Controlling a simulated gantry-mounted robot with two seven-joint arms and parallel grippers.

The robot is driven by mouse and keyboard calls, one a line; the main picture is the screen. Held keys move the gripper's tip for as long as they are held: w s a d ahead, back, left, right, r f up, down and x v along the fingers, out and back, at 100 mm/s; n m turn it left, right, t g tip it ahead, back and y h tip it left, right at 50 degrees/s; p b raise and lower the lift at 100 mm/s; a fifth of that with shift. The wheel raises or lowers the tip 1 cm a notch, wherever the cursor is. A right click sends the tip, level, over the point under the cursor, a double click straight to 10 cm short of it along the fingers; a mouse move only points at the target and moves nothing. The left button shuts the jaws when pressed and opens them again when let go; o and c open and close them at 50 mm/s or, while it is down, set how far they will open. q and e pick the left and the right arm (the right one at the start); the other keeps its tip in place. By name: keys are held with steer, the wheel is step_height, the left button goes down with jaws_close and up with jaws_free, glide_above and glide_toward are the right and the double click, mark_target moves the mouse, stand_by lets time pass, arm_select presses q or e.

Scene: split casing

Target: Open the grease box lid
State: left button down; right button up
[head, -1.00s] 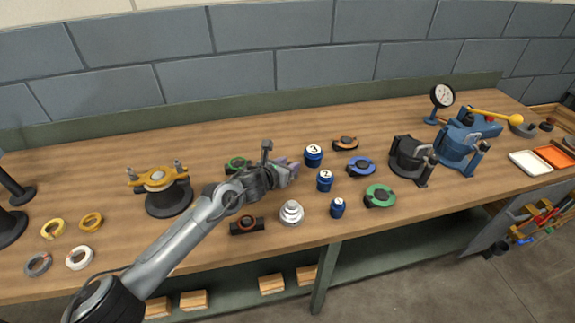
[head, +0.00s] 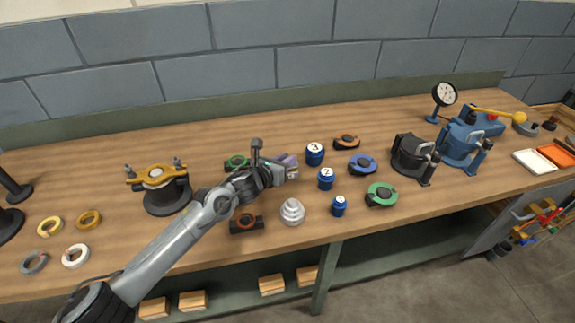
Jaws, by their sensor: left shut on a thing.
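My left gripper (head: 288,168) is over the middle of the bench, at the end of the grey arm from the lower left. Its jaws are shut on a small lilac-grey piece (head: 289,159), which appears to be the grease box lid. The gripper hides much of the piece and whatever is under it, so I cannot make out the box body or whether the lid is raised. My right gripper is not in view.
Blue numbered jars (head: 315,154) stand just right of the gripper. A silver stepped part (head: 292,211) and a dark block with an orange ring (head: 246,224) lie in front. A green-and-black part (head: 237,162) is behind the wrist. Bare wood is free behind.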

arm_select(q)
steer(key=a+n+t+h+b, duration=0.1)
steer(key=r+n+h+b, duration=0.1)
steer(key=b, duration=0.1)
steer(key=shift+s+a+t, duration=0.2)
steer(key=shift+a+t, duration=0.15)
steer(key=shift+t, duration=0.05)
steer(key=shift+a+r+n+t+h+b, duration=0.3)
steer(key=shift+a+r+n+t+b, duration=0.1)
steer(key=shift+r+n+t+b, duration=0.15)
steer(key=shift+f, duration=0.1)
steer(key=c, duration=1)
jaws_free()
steer(key=shift+s+a, duration=0.1)
steer(key=shift+s, duration=0.05)
